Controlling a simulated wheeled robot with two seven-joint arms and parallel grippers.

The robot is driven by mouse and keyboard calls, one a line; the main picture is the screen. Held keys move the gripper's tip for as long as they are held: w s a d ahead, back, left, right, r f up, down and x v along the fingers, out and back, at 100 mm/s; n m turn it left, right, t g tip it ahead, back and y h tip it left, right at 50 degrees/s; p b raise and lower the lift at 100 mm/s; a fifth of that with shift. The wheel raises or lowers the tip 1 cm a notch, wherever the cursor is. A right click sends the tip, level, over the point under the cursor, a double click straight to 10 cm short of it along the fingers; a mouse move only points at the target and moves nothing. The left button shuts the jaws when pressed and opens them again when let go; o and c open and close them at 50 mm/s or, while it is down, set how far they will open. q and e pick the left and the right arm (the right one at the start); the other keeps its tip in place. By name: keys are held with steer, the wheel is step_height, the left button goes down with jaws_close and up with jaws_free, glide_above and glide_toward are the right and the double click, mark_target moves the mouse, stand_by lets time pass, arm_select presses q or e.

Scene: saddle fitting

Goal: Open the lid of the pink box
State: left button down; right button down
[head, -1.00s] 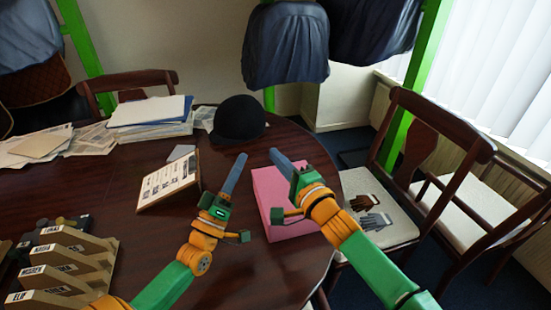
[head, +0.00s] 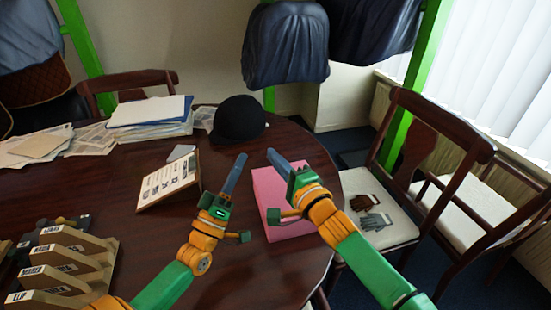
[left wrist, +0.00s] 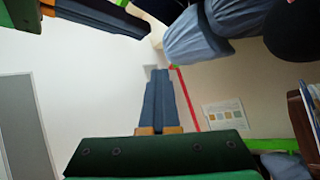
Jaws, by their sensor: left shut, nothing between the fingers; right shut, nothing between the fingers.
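The pink box (head: 264,190) stands on the dark table near its right edge, with its top and left side showing. My right gripper (head: 270,153) is shut and empty. In the head view it covers part of the box, pointing up and left over it. My left gripper (head: 241,158) is shut and empty, just left of the box in the picture. In the left wrist view its closed blue fingers (left wrist: 158,98) point toward the wall and ceiling. The box's lid looks shut, though my right arm hides much of it. I cannot tell whether the right gripper touches the box.
A black helmet (head: 239,118) and paper stacks (head: 150,112) lie at the back of the table (head: 120,170). A clipboard (head: 168,183) stands left of my left gripper. Wooden name holders (head: 65,262) are at front left. A chair seat (head: 375,205) holds gloves (head: 372,221) at right.

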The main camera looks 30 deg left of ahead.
stand_by(0.6)
arm_select(q)
steer(key=c, duration=0.7)
jaws_free()
steer(key=shift+r+p, duration=1.4)
steer(key=shift+r, duration=5)
arm_select(e)
steer(key=v, duration=0.7)
